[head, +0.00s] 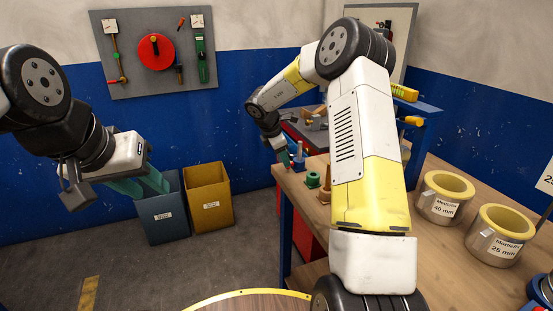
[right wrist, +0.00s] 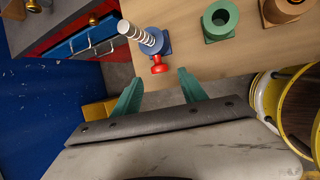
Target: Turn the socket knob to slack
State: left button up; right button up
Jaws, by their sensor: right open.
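The red socket knob (right wrist: 159,66) sticks out from the front of a small blue socket (right wrist: 164,46) near the bench edge. A pale ribbed post (right wrist: 140,36) leans out of the socket in the right wrist view. My right gripper (right wrist: 160,78) is open, its two green fingers apart on either side of the knob. The knob lies just beyond or level with the fingertips; I cannot tell whether they touch it. My left gripper (head: 145,185) hangs in the air at the left, above the bins; its finger gap is unclear.
A green ring-shaped holder (right wrist: 219,22) and a brown block (right wrist: 284,8) stand right of the socket. Two yellow-rimmed cylinders (head: 444,196) (head: 500,234) stand on the bench (head: 425,262). Blue (head: 163,222) and yellow (head: 209,205) bins stand below the tool board (head: 138,84).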

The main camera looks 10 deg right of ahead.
jog(key=shift+x, duration=2.35)
jog(key=shift+c, duration=0.4)
grip_shut()
